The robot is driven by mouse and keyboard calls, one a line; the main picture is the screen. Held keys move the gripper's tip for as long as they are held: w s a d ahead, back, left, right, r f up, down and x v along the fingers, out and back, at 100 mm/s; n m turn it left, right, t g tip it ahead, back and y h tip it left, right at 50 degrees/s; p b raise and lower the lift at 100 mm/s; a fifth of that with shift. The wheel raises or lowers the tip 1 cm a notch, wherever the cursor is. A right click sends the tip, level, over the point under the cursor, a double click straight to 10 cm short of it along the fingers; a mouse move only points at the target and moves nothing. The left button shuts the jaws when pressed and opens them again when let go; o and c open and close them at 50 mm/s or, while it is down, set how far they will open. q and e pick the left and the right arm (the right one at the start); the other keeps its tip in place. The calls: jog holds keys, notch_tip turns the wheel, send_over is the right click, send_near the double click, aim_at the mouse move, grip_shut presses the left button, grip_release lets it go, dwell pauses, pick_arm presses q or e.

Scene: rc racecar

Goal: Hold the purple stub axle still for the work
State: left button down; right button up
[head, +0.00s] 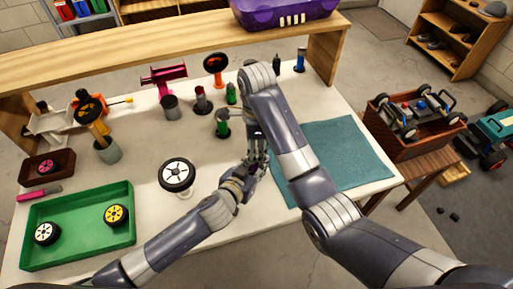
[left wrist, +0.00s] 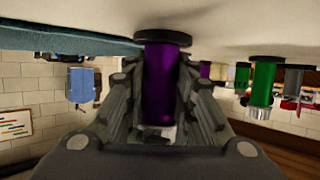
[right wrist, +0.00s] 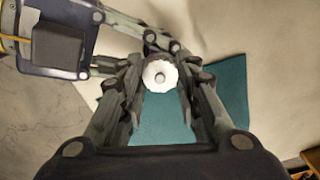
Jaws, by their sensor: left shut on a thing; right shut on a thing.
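The purple stub axle (left wrist: 160,85) stands upright on a dark round base on the white table; the left wrist view shows it upside down. My left gripper (head: 250,172) comes in from the side with its fingers closed around the axle. My right gripper (head: 258,148) comes down from above over the same spot. In the right wrist view its fingers are shut on a white round piece (right wrist: 160,75) with a small grey centre, at the axle's top. I cannot tell whether this piece is seated. In the head view the grippers largely hide the axle.
A wheel (head: 176,174) stands left of my grippers. A green tray (head: 75,245) with two wheels lies at front left. Other coloured posts, including a green one (head: 223,124), stand behind. A teal mat (head: 335,150) lies at right. A wooden shelf (head: 170,45) spans the back.

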pick_arm(q)
jog(key=shift+f, duration=0.1)
pick_arm(e)
jog(key=o, duration=0.8)
